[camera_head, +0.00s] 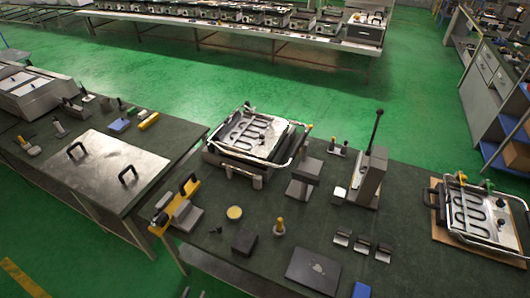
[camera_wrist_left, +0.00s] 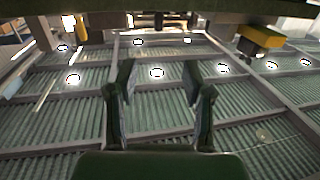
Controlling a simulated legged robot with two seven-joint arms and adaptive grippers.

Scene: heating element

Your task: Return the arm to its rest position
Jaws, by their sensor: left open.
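My left gripper (camera_wrist_left: 160,85) is open and empty in the left wrist view, its two dark fingers spread apart. Behind them is what looks like the ridged ceiling with round lights, so the gripper seems to point upward. The rest of the left arm is out of frame. My right gripper is not in view.
Green floor (camera_head: 50,235) is clear at lower left.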

